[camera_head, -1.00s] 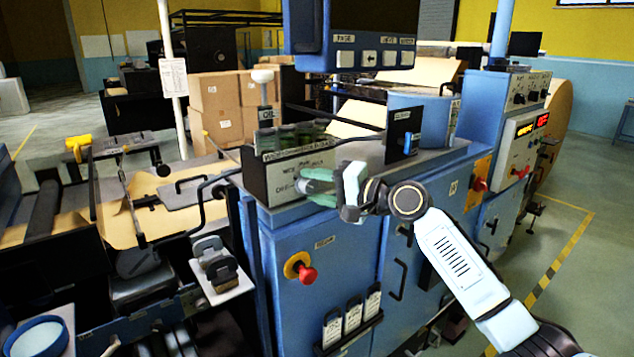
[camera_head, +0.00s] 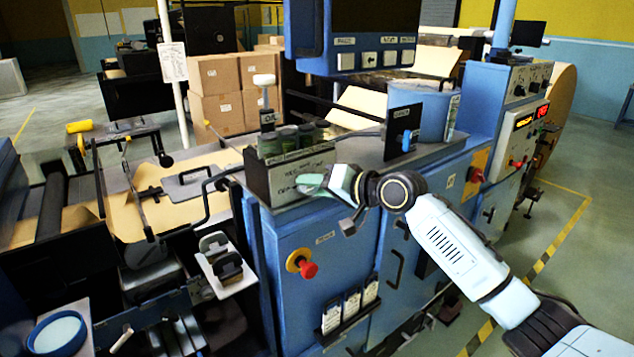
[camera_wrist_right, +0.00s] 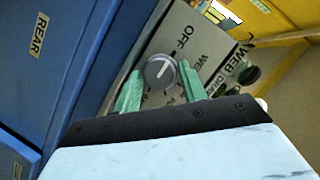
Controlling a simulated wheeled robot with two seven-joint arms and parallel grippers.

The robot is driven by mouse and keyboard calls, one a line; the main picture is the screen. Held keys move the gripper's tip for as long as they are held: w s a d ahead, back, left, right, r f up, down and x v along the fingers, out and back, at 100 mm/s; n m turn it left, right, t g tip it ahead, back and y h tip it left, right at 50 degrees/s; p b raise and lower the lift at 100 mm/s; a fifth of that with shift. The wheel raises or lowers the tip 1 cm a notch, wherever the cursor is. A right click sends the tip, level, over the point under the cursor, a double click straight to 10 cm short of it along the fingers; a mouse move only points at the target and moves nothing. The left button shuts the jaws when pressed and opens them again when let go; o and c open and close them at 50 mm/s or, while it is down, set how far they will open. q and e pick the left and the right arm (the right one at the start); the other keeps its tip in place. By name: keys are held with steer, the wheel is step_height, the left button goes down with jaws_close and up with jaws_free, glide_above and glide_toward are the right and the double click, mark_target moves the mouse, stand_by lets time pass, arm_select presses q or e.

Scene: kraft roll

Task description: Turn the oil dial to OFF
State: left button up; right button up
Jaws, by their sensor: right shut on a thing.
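The oil dial is a small round grey knob (camera_wrist_right: 160,71) with a white pointer line, on a grey panel in the right wrist view. The line points up and right, roughly toward the printed OFF (camera_wrist_right: 183,40); exact alignment is hard to tell. My right gripper (camera_wrist_right: 160,88) has its green fingers on either side of the knob, shut on it. In the head view the right gripper (camera_head: 313,184) is at the front face of the dark control box (camera_head: 282,178), and the knob is hidden behind the fingers. My left gripper is not in view.
A red knob (camera_head: 308,269) sits on the blue cabinet (camera_head: 300,325) below. A blue-handled lever plate (camera_head: 404,132) stands to the right on the cabinet top. A monitor (camera_head: 355,35) hangs above.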

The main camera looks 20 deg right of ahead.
stand_by(0.4)
steer(key=o, duration=0.8)
steer(key=shift+s, duration=0.1)
steer(key=shift+b+v, duration=1.1)
steer(key=shift+v, duration=5.5)
